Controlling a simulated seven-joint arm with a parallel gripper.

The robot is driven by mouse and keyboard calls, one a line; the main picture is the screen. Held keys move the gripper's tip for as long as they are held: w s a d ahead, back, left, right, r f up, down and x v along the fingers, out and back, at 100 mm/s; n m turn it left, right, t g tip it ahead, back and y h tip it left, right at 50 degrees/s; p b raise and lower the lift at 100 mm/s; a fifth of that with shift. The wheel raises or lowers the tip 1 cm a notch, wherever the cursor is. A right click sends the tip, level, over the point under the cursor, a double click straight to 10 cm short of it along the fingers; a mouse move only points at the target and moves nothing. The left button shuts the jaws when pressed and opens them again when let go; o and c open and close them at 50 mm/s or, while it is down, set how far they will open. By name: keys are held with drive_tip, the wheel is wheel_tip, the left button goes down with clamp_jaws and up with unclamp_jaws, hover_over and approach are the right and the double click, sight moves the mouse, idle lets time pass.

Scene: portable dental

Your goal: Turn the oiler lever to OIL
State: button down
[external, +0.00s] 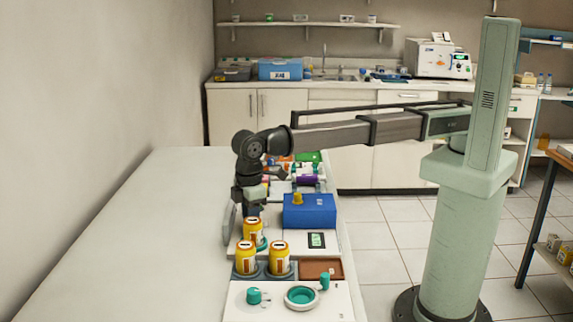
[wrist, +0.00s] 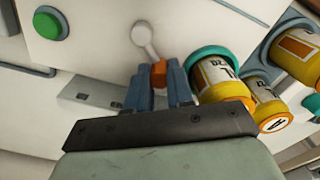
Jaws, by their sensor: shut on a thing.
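The lever (wrist: 149,47) shows in the wrist view as a pale arm running from a round white pivot to an orange tip (wrist: 158,74). It sits on a white panel and points down and slightly right in the picture. My gripper (wrist: 158,76) has its two blue-grey fingers on either side of the orange tip, shut on it. In the external view my gripper (external: 252,208) points down behind the yellow cans, and the lever cannot be made out there. No OIL marking is readable in either view.
Yellow cans (wrist: 219,90) stand close to the right of my fingers, one in a teal ring (wrist: 212,56). A green button (wrist: 50,24) is at upper left. A blue box (external: 310,212) stands right of my gripper. The table's left side (external: 150,220) is clear.

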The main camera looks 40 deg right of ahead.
idle(0.3)
drive_tip(key=c, duration=1)
unclamp_jaws()
drive_tip(key=shift+s, duration=0.1)
